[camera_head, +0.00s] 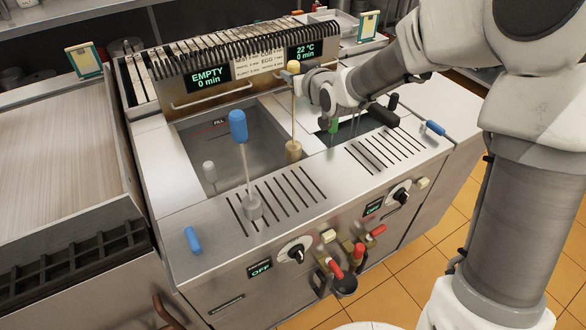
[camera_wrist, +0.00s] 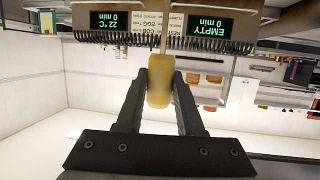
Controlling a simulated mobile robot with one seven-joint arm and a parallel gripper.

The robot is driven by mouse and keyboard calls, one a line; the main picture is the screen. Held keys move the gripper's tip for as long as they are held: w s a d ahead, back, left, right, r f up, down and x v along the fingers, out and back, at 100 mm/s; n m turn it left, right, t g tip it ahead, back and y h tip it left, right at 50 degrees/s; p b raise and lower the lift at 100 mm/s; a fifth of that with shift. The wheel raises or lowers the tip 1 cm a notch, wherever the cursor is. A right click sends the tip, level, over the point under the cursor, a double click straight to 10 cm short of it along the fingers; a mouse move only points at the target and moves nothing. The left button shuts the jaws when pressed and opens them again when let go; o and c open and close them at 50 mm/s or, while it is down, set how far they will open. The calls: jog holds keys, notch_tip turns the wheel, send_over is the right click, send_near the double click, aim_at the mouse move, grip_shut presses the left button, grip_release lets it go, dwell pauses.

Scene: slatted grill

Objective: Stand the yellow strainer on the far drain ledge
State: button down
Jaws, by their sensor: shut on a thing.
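My gripper (camera_head: 297,75) is shut on the handle of the yellow strainer (camera_head: 293,150), above the boiler. The strainer hangs roughly upright on its thin rod, its yellowish basket low, near the divider between the two basins. In the wrist view its yellow handle (camera_wrist: 159,93) is between the fingers, with the rod running away from it. Two slotted drain ledges lie along the front of the top: a left one (camera_head: 297,184) and a right one (camera_head: 385,150). I cannot tell whether the basket touches anything.
A blue-handled strainer (camera_head: 238,126) stands on the left ledge. A green-handled item (camera_head: 333,126) is by the right basin, partly hidden by my arm. A grey piece (camera_head: 209,171) shows in the left basin (camera_head: 222,150). The right ledge is clear. A slatted rack (camera_head: 235,47) rises at the back.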

aim_at(295, 64)
jog(key=shift+r+p, duration=1.15)
jog(key=shift+r, duration=0.95)
jog(key=shift+f, duration=0.1)
